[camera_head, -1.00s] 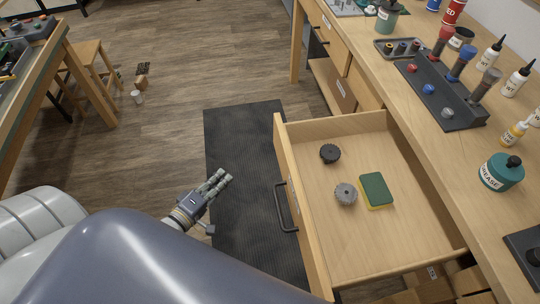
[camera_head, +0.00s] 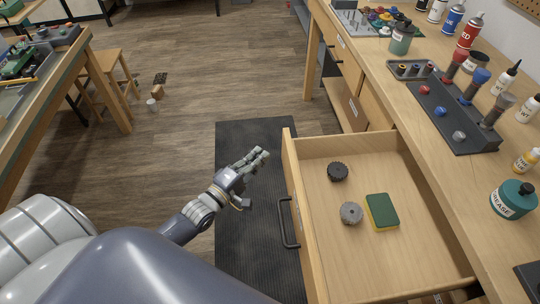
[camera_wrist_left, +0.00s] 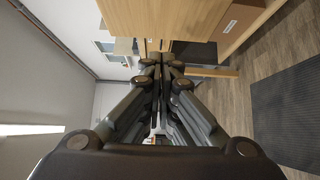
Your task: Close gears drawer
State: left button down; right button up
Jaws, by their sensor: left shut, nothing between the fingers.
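The gears drawer (camera_head: 340,262) is pulled far out of the wooden workbench (camera_head: 395,85). Inside lie a black gear (camera_head: 337,171), a grey gear (camera_head: 351,213) and a green and yellow sponge (camera_head: 382,211). Its dark handle (camera_head: 284,222) is on the front panel, facing left. My left gripper (camera_head: 262,155) is to the left of the drawer front, near its far corner, and apart from it. It is shut and empty; the left wrist view shows its fingers together (camera_wrist_left: 160,75). My right gripper is not in view.
Bottles, a grease jar (camera_head: 512,199) and a dark tool holder (camera_head: 455,115) stand on the benchtop. A dark mat (camera_head: 235,240) lies on the floor beside the drawer. A stool (camera_head: 108,70) and another table (camera_head: 75,80) are at the left. The floor between is mostly free.

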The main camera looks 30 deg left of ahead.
pick_arm(q)
jog(key=shift+w+d, duration=0.45)
jog(key=shift+d, duration=0.3)
jog(key=shift+w+d, duration=0.4)
jog(key=shift+d, duration=0.35)
jog(key=shift+d, duration=0.1)
